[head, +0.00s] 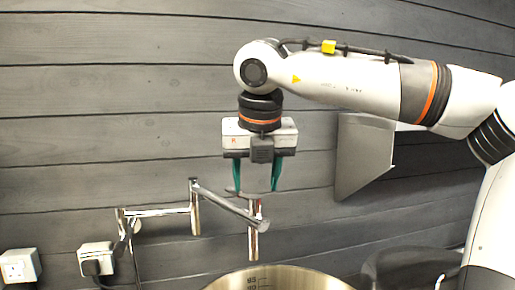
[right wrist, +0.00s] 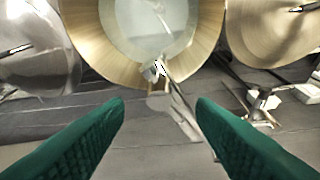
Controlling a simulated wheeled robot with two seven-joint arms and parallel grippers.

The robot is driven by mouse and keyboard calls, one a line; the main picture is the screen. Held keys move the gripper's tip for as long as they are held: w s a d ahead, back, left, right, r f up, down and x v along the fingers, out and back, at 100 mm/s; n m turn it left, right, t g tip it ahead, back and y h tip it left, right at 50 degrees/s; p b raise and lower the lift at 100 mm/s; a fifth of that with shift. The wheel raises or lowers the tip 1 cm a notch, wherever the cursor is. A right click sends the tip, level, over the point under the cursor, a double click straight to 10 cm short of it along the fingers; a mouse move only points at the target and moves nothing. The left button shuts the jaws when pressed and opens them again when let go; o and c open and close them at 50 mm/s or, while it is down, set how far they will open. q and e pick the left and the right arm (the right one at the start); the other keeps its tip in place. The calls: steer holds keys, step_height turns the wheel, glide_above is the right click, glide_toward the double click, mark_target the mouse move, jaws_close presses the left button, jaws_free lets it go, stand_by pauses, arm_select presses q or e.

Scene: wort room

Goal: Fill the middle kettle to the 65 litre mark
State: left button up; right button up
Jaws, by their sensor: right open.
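The middle kettle (head: 232,284) shows its brass-toned inner wall and part of a litre scale at the bottom of the head view. In the right wrist view the kettle (right wrist: 92,38) is seen from above, with a pale grey round area inside that may be water; I cannot read its level. A jointed chrome wall tap (head: 228,206) reaches over it, its spout (head: 253,242) pointing down. The tap end (right wrist: 155,70) lies at the kettle's rim in the wrist view. My right gripper (head: 252,190) is open, its green fingers around or just above the tap's end. My left gripper is out of view.
A shiny kettle (right wrist: 38,55) stands left of the middle one in the wrist view, and a brass-toned one (right wrist: 268,35) right. Wall sockets (head: 18,267) (head: 95,257) are at lower left. A metal wall panel (head: 365,155) sits behind my right arm.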

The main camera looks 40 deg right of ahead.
mark_target(255, 197)
steer(key=x, duration=0.3)
steer(key=shift+w+d+f, duration=0.15)
steer(key=shift+w+f, duration=0.1)
steer(key=shift+f+p, duration=0.3)
steer(key=shift+c, duration=0.2)
